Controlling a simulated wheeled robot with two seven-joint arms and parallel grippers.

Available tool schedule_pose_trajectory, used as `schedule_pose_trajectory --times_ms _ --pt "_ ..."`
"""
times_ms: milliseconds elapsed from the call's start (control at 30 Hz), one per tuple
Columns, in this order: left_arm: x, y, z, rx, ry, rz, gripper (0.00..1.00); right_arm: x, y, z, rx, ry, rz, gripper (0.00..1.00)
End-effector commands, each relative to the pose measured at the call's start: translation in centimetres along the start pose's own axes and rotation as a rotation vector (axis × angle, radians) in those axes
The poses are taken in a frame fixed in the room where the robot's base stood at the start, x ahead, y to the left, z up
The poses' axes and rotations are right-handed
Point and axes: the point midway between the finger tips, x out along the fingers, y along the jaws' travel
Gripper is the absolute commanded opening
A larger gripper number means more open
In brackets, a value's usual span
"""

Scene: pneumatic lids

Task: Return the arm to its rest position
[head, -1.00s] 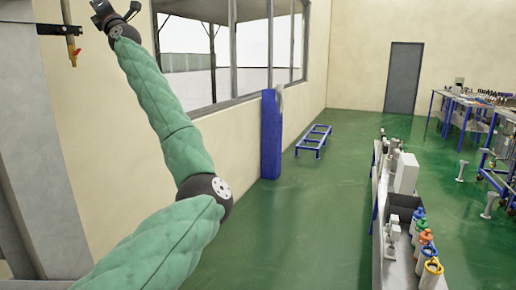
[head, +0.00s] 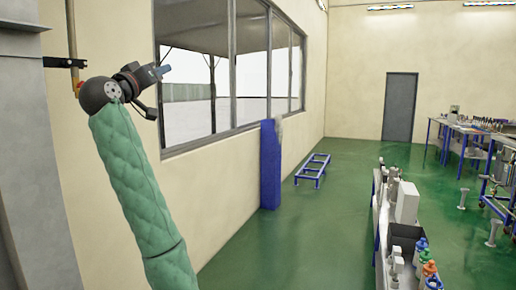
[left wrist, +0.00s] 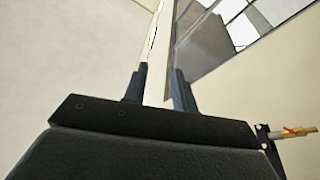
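My left arm in its green quilted cover rises at the left of the head view. Its gripper (head: 160,72) is high up, in front of the wall and the window edge, and points to the right. In the left wrist view the two dark fingers (left wrist: 160,78) stand apart with a clear gap and nothing between them. My right arm and gripper are not in view.
A pipe with a valve (head: 72,40) runs down the wall close to my left wrist; its valve end shows in the left wrist view (left wrist: 290,132). A window (head: 235,65) lies behind. A blue post (head: 270,165), a low blue frame (head: 313,170) and a workbench with bottles (head: 420,250) stand beyond.

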Motion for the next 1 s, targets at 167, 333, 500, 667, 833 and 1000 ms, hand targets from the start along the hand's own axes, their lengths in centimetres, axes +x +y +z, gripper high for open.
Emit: schedule_pose_trajectory --times_ms 167,333,500,667,833,1000 --pt "-2.5 -1.5 8.5 0.064 -0.164 -0.096 0.27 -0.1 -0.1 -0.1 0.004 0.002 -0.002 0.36" --pt "-5.4 -2.6 15.8 0.111 -0.3 -0.172 0.27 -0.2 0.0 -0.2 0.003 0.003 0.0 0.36" --pt "-8.8 -3.6 22.6 0.153 -0.421 -0.236 0.27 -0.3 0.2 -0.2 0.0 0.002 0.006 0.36" --pt "-12.2 -4.1 28.6 0.187 -0.523 -0.28 0.27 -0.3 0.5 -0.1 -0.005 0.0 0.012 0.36" --pt "-16.1 -4.5 34.5 0.218 -0.62 -0.316 0.27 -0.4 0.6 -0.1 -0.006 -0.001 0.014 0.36" --pt "-20.1 -4.5 39.9 0.243 -0.703 -0.336 0.27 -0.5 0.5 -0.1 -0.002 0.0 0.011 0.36"
